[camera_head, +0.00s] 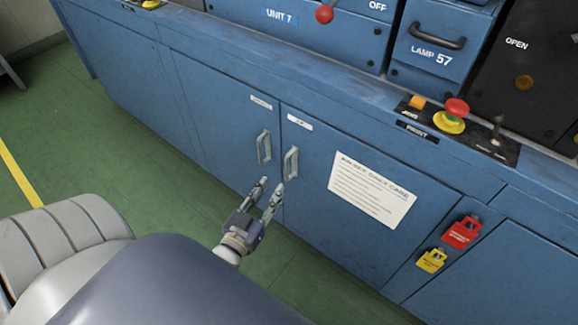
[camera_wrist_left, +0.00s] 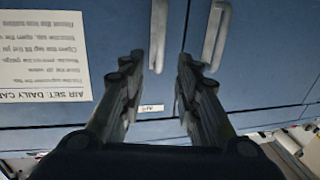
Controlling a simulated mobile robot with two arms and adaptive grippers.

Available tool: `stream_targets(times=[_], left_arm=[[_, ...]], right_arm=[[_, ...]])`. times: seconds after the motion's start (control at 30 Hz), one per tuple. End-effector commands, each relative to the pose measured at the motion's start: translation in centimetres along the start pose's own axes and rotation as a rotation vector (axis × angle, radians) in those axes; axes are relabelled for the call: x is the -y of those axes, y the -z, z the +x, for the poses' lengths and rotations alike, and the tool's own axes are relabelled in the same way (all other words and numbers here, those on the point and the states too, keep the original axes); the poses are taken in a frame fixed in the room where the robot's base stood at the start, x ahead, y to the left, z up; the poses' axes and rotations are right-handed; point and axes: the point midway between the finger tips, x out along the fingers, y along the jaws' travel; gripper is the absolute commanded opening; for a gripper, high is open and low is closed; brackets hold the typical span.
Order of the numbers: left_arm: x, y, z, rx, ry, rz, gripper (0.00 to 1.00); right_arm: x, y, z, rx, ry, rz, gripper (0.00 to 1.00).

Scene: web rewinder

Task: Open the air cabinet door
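The blue cabinet front has two shut doors side by side. The air cabinet door (camera_head: 330,225) is the right one, with a small label (camera_head: 299,121) and a white card (camera_head: 372,190). Its upright metal handle (camera_head: 291,163) is near its left edge; the neighbouring door's handle (camera_head: 264,147) is just left of it. My left gripper (camera_head: 271,186) is open and empty, just below the two handles and apart from them. In the left wrist view the picture is turned over; the air door handle (camera_wrist_left: 158,35) appears between the fingertips (camera_wrist_left: 161,58), beyond them.
A sloping console above the doors carries a red mushroom button (camera_head: 456,108) on a yellow base and an orange button (camera_head: 417,102). Red (camera_head: 462,232) and yellow (camera_head: 431,261) lockout tags hang right of the air door. Green floor (camera_head: 150,185) in front is clear.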

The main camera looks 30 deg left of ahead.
Motion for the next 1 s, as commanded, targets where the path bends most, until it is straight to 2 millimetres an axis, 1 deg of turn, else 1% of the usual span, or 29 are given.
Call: stream_targets(times=[0.07,0.17,0.4,0.6,0.7,0.8,1.0], left_arm=[[0.1,0.3,0.4,-0.011,0.001,0.0,0.3],[0.1,0.4,1.5,-0.013,0.001,0.0,0.3],[0.1,0.4,6.0,-0.012,0.001,0.0,0.3],[0.1,0.3,9.1,-0.01,0.001,0.001,0.3],[0.1,0.3,10.1,-0.008,0.001,0.001,0.3],[0.1,0.4,10.6,-0.008,0.001,0.001,0.3],[0.1,0.3,10.8,-0.007,0.001,0.001,0.3]], right_arm=[[0.0,0.1,-0.3,-0.003,-0.001,0.0,0.4],[-0.1,0.2,-0.8,-0.005,-0.001,0.001,0.4],[-0.1,0.6,-3.0,-0.018,-0.003,0.002,0.4],[-0.2,0.8,-4.9,-0.028,-0.005,0.003,0.4],[-0.2,0.8,-5.5,-0.03,-0.005,0.004,0.4],[-0.3,0.8,-5.9,-0.032,-0.006,0.004,0.4],[-0.3,0.9,-6.1,-0.033,-0.006,0.004,0.4]])
